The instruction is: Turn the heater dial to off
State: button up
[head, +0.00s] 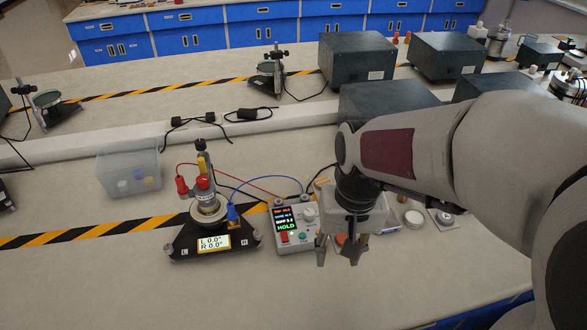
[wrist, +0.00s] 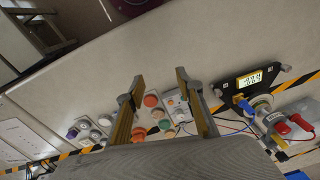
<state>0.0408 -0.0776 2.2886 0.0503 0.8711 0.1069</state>
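A pale control box (head: 294,226) with a lit screen reading HOLD stands right of the middle of the bench. It carries a pale round dial (head: 310,214), a red switch (head: 284,237) and a green button (head: 302,236). I cannot read which control is marked for the heater. My gripper (head: 336,260) points down just right of the box, fingers apart and empty. Orange round tops (wrist: 151,100) show between the fingers. My arm hides part of that area in the head view.
A black-based apparatus (head: 187,247) with an angle display stands left of the box, joined to it by red and blue wires (head: 262,180). A clear bin (head: 128,168) sits farther left. Dark boxes (head: 357,60) stand behind.

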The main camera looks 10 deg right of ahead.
jog(key=w+f+h, duration=0.2)
jog(key=w+f, duration=0.5)
jog(key=w, duration=0.5)
jog(key=m+t, duration=0.3)
jog(key=t, duration=0.1)
send_near(309, 212)
jog(key=shift+w+f, duration=0.25)
jog(key=shift+w, duration=0.15)
jog(key=shift+f+g, duration=0.15)
jog(key=shift+g, duration=0.15)
jog(key=shift+x, duration=3.75)
jog(key=shift+d, duration=0.1)
grip_shut()
